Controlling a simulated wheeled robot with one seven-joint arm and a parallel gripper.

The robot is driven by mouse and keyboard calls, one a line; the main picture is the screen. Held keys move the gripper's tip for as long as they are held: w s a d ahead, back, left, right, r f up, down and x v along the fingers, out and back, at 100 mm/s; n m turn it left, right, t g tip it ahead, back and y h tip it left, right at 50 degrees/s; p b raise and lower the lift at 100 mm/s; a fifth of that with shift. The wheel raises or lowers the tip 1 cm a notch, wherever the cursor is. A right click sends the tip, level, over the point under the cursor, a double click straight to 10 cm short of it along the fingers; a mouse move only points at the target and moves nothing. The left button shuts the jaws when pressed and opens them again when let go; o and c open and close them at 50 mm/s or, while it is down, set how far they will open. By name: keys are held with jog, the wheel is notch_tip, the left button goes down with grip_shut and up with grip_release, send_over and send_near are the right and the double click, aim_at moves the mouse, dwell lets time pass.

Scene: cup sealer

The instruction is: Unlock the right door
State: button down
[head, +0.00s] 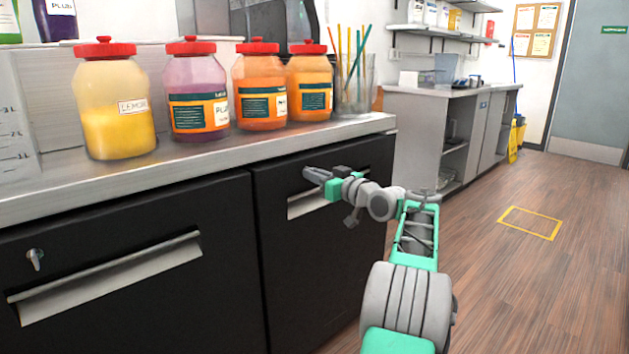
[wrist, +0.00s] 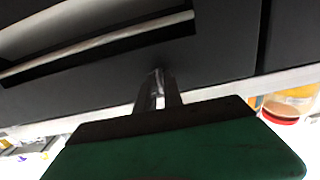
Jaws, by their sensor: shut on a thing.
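The right door (head: 320,260) is a black cabinet front with a pale recessed handle (head: 305,205); it stands closed. My gripper (head: 308,173) is at its upper left part, with the fingertips close to the door face. In the wrist view the right door (wrist: 225,55) fills the upper left, with its handle (wrist: 100,45) above. The two fingers (wrist: 157,88) are close together and meet the door near its counter-side edge. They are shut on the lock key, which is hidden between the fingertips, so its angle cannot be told.
The left door (head: 150,310) has a silver key (head: 35,258) in its lock. A steel counter (head: 210,155) above holds red-lidded jars (head: 260,90) and a straw holder (head: 355,90). The wooden floor (head: 520,270) on the right is clear.

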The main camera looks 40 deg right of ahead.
dwell(0.3)
jog(key=c, duration=1.6)
grip_release()
jog(key=s+p, duration=0.1)
jog(key=s, duration=0.6)
jog(key=shift+s+d+p, duration=0.15)
jog(key=shift+s+p, duration=0.15)
jog(key=shift+s, duration=0.1)
